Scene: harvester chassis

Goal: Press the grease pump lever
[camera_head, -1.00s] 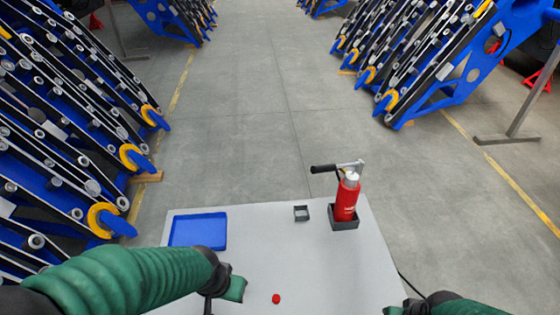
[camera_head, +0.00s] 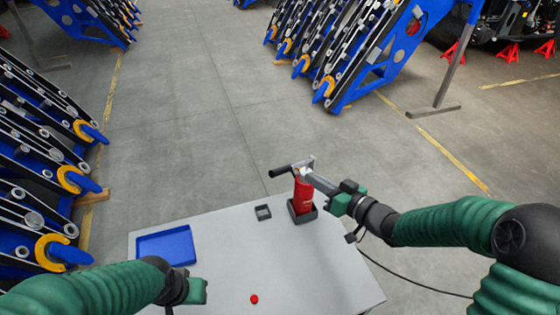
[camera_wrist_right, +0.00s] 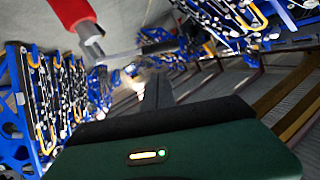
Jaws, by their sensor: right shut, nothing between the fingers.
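The red grease pump (camera_head: 303,194) stands upright in a dark square holder (camera_head: 300,218) at the table's far right. Its lever ends in a black handle (camera_head: 280,172) that points left from the pump's top. My right gripper (camera_head: 308,177) is shut and empty, its fingertips at the pump's top near the lever's base; I cannot tell whether they touch. In the right wrist view, the red pump body (camera_wrist_right: 72,10) is at upper left and the black handle (camera_wrist_right: 160,46) lies beyond my dark fingers (camera_wrist_right: 155,92). My left gripper (camera_head: 196,291) hangs over the table's near left; its jaws are unclear.
The pale table (camera_head: 225,265) also carries a blue tray (camera_head: 167,246) at left, a small empty dark holder (camera_head: 263,212), and a small red piece (camera_head: 254,299) near the front. A black cable (camera_head: 410,284) runs along the floor at right. The table's middle is clear.

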